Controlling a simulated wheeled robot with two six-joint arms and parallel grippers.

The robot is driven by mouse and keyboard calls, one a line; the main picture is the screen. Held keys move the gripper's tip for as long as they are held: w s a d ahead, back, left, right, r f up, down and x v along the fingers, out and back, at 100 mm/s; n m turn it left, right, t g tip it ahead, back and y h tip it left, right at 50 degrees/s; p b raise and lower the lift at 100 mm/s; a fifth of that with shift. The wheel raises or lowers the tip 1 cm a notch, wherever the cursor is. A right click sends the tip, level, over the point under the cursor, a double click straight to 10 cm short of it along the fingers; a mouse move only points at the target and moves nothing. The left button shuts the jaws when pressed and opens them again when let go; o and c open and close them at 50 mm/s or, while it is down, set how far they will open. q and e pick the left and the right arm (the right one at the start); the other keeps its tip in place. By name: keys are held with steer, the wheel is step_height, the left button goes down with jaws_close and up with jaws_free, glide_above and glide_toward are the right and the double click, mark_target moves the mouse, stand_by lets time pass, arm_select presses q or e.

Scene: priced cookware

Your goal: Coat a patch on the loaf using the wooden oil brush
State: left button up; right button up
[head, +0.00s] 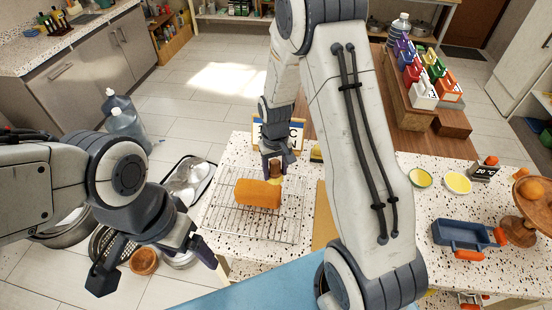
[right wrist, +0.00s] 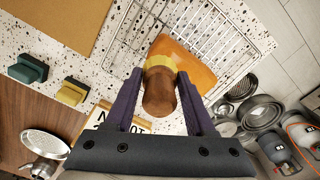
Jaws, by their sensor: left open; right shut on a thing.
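The loaf (head: 257,193) is an orange-brown block lying on a wire cooling rack (head: 222,228) on the speckled counter. It also shows in the right wrist view (right wrist: 197,66), partly behind the brush. My right gripper (head: 277,163) is shut on the wooden oil brush (right wrist: 159,92), which has a rounded brown handle and a yellow collar. The brush points down at the loaf's right end; its bristles are hidden, so I cannot tell if they touch the crust. My left gripper (head: 152,266) is open and empty, left of the counter and apart from the loaf.
A lettered sign (head: 292,132) stands just behind the rack. A brown board (head: 323,222) lies right of it. Metal pans (head: 188,180) lie left of the counter.

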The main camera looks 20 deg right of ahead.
mark_target(275, 163)
steer(key=shift+a+r+p, duration=0.1)
steer(key=shift+r+p, duration=0.85)
steer(key=shift+r, duration=0.55)
steer(key=shift+f, duration=0.1)
